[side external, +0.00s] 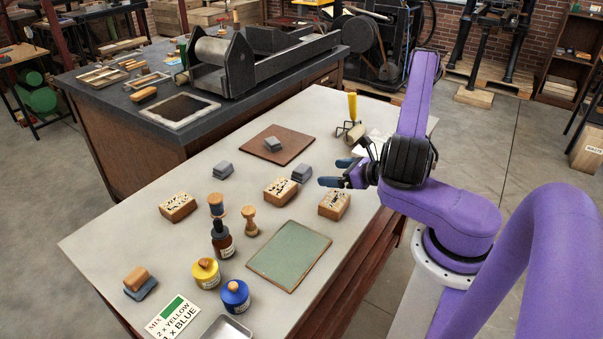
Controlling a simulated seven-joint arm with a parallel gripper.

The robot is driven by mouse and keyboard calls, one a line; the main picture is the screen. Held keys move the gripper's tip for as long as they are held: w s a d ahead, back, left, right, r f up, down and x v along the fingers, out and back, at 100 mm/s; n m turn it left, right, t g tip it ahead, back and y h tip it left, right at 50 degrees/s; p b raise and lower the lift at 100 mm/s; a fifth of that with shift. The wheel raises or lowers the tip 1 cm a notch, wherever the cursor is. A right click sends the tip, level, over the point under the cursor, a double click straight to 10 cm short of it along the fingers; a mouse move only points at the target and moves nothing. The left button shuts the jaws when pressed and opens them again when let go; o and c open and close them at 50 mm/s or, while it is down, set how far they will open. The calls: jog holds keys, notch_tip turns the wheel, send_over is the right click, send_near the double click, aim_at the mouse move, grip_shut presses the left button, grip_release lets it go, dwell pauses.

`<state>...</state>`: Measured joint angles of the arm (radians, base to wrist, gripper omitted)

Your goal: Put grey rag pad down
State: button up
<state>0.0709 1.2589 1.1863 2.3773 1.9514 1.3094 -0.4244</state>
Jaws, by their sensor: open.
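A small grey pad (273,143) lies on a reddish-brown square board (290,155) at the back of the table. A second grey pad (222,169), like a stack of folded cloth, lies left of the board. A third grey pad (302,173) lies behind the carved wooden blocks, in front of the board. Which of them the task means, I cannot tell. My gripper (337,172) is open, its blue fingertips pointing left, just right of the third pad. Nothing shows between the fingers. Its height above the table is hard to judge.
Carved wooden blocks (279,190) stand in mid-table, one (334,204) below my gripper. A green plate (290,256), a dark bottle (222,242), yellow (206,273) and blue (235,295) jars are nearer. A yellow-handled roller (351,113) stands behind my gripper. The table's left part (120,235) is clear.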

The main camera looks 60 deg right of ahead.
aim_at(308, 171)
jog(key=x, duration=1.2)
jog(key=shift+w+d+f, duration=0.1)
jog(key=shift+w+f, duration=0.05)
jog(key=shift+w, duration=0.1)
jog(key=c, duration=1.1)
jog(key=shift+c, duration=0.2)
